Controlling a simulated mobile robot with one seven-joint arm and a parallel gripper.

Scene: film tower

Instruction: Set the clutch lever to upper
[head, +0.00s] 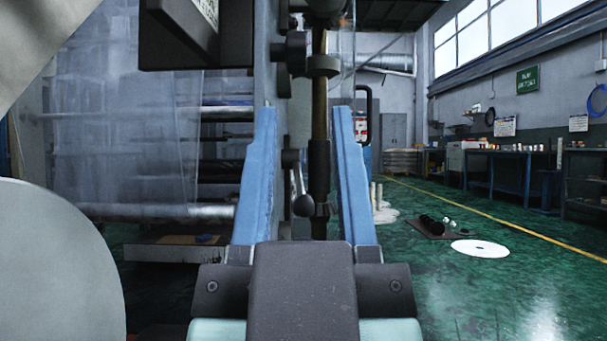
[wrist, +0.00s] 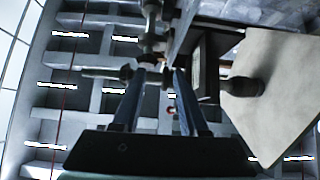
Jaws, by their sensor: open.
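The clutch lever (head: 303,205) appears to be the thin bright rod with a dark ball knob that shows between my fingers in the head view. Its knob hangs at the lower end, beside a vertical shaft (head: 320,110) with dark collars. My gripper (head: 304,110) is open, with its two blue fingers pointing up and away on either side of the lever and shaft in this view. Nothing is held. Whether the fingers touch anything cannot be told. In the wrist view my gripper (wrist: 160,70) also stands open; I cannot make out the lever there for certain.
A dark box-shaped part (head: 180,35) juts out at the upper left. Clear plastic film (head: 125,130) hangs at the left. In the wrist view a pale plate (wrist: 275,85) stands at the right. The green floor (head: 470,285) at the right is largely open, with a white disc (head: 480,248).

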